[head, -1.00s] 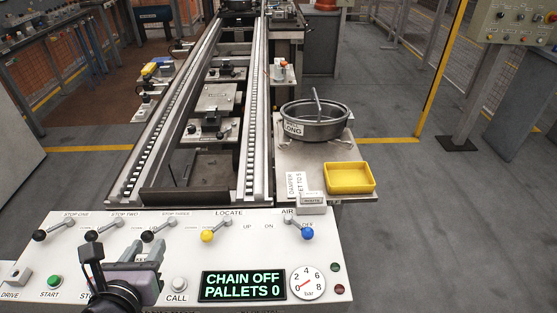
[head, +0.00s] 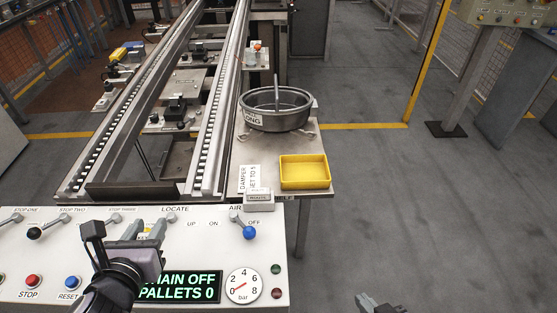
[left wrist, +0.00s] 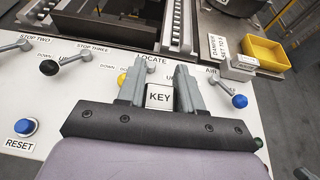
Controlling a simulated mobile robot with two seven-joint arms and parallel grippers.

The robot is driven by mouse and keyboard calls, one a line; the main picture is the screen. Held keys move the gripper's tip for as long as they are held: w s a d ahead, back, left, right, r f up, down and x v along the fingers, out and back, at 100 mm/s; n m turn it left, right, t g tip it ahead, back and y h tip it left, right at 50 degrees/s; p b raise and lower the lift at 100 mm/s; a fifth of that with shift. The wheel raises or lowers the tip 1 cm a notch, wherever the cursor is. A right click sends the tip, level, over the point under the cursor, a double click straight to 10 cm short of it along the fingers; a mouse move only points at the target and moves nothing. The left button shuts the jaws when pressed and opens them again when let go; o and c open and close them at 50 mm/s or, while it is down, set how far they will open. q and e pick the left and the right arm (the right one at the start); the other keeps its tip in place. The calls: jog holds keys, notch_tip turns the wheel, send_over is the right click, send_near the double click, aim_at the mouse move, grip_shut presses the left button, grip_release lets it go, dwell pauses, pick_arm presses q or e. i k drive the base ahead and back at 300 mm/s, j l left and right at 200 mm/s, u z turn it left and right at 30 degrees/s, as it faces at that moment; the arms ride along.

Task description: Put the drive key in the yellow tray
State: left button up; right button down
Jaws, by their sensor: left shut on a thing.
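My left gripper (head: 144,228) is above the white control panel, near the LOCATE lever. It is shut on the drive key (left wrist: 159,97), whose pale block marked KEY shows between the two fingers in the left wrist view. In the head view the key is mostly hidden by my gripper. The yellow tray (head: 304,185) stands empty on the side table, to the right of and beyond my left gripper; it also shows at the upper right of the left wrist view (left wrist: 262,62). My right gripper (head: 378,302) shows only partly at the bottom edge; its opening is unclear.
The control panel (head: 60,255) has levers, buttons and a pressure gauge (head: 243,285). On the side table (head: 238,165), a round grey pan (head: 276,121) stands behind the tray, with a DAMPER label and small block (head: 259,198) to its left. Open floor lies right.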

aim_at(305, 183)
jog(key=i+l, duration=0.1)
jog(key=l, duration=0.35)
jog(key=i+l, duration=0.1)
jog(key=l, duration=0.35)
jog(key=i+l, duration=0.1)
jog(key=l, duration=0.35)
